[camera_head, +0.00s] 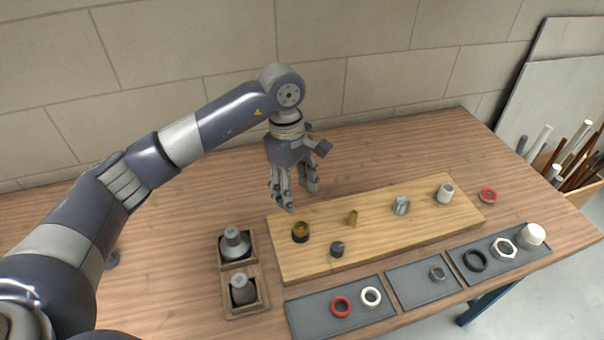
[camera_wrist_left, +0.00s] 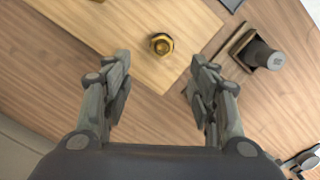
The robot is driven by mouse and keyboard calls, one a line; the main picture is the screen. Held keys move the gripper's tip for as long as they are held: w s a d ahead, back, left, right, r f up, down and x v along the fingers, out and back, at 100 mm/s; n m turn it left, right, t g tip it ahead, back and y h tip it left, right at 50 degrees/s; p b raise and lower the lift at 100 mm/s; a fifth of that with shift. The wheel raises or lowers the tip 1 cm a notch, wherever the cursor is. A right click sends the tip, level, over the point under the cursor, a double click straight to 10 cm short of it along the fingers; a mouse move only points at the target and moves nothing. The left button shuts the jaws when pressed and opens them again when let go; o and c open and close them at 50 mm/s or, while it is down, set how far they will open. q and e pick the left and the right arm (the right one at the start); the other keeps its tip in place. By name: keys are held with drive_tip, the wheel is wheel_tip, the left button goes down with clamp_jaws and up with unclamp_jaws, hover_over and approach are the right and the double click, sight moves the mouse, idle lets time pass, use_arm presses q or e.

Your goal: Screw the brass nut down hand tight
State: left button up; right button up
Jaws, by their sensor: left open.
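The brass nut (camera_head: 301,229) sits on a dark fitting near the left end of the wooden board (camera_head: 375,243). In the left wrist view the brass nut (camera_wrist_left: 161,44) shows from above, with a hexagonal outline and a dark centre. My left gripper (camera_head: 301,198) points down above and behind the nut in the head view. Its jaws (camera_wrist_left: 160,64) are open and empty. The nut lies beyond the fingertips in the wrist view, roughly centred between them, and nothing touches it. My right gripper is not in view.
The board also carries a small brass piece (camera_head: 353,217), a dark fitting (camera_head: 337,249), a grey metal fitting (camera_head: 401,205) and a white one (camera_head: 446,193). Wooden holders (camera_head: 228,308) with grey parts stand left of it. Grey trays (camera_head: 380,325) with rings lie in front.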

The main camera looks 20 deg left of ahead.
sight(301, 226)
use_arm(q)
drive_tip(key=f, duration=0.1)
drive_tip(key=f+p, duration=0.1)
drive_tip(key=s+f, duration=0.1)
drive_tip(key=shift+d+f, duration=0.35)
drive_tip(key=f, duration=0.1)
drive_tip(key=f+p, duration=0.1)
drive_tip(key=f, duration=0.1)
drive_tip(key=f+p, duration=0.1)
drive_tip(key=f, duration=0.1)
drive_tip(key=shift+w+d+f, duration=0.1)
drive_tip(key=shift+d+f, duration=0.05)
drive_tip(key=shift+d, duration=0.1)
drive_tip(key=shift+f, duration=0.6)
drive_tip(key=c, duration=1.1)
drive_tip(key=shift+c, duration=0.2)
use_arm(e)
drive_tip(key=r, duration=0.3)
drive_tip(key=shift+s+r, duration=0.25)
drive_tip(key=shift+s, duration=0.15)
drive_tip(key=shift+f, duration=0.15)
use_arm(q)
drive_tip(key=shift+f+m+b, duration=0.1)
drive_tip(key=shift+m+b, duration=1.1)
drive_tip(key=shift+b, duration=0.25)
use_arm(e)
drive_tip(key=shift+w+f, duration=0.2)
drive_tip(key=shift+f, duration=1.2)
